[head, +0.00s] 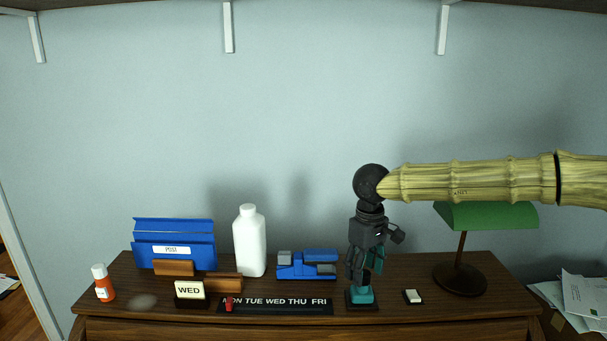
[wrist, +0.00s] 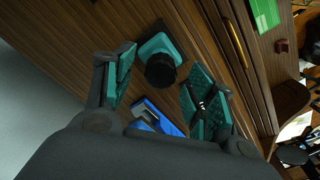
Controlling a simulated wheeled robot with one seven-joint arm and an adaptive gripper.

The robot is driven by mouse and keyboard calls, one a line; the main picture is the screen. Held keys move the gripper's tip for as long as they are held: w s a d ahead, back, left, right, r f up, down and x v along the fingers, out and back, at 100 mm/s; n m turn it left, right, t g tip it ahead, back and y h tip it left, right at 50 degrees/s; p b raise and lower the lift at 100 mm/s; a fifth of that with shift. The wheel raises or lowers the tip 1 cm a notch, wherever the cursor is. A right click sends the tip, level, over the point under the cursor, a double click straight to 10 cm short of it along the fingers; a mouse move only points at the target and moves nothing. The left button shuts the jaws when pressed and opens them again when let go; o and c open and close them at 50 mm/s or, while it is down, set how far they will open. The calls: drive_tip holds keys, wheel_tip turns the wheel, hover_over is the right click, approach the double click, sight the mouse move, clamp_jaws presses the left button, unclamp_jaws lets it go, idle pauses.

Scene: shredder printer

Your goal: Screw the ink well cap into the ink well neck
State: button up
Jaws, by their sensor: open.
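The ink well is a teal square block (head: 361,296) on the desk's front edge, below my gripper. In the wrist view the teal ink well (wrist: 157,43) has a round black cap (wrist: 161,70) at its neck. I cannot tell how far the cap is screwed in. My gripper (head: 364,280) points down over the ink well. In the wrist view my open gripper (wrist: 160,63) has one teal-padded finger on each side of the cap, with visible gaps. The gripper hides the cap in the head view.
A small black-and-white block (head: 412,297) and a green lamp (head: 487,215) stand to the right. A blue stapler-like object (head: 306,266), white bottle (head: 249,242), weekday strip (head: 285,307), blue post holder (head: 173,240) and orange bottle (head: 103,285) stand to the left.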

drive_tip(key=shift+n, duration=0.8)
drive_tip(key=shift+f, duration=1.25)
clamp_jaws()
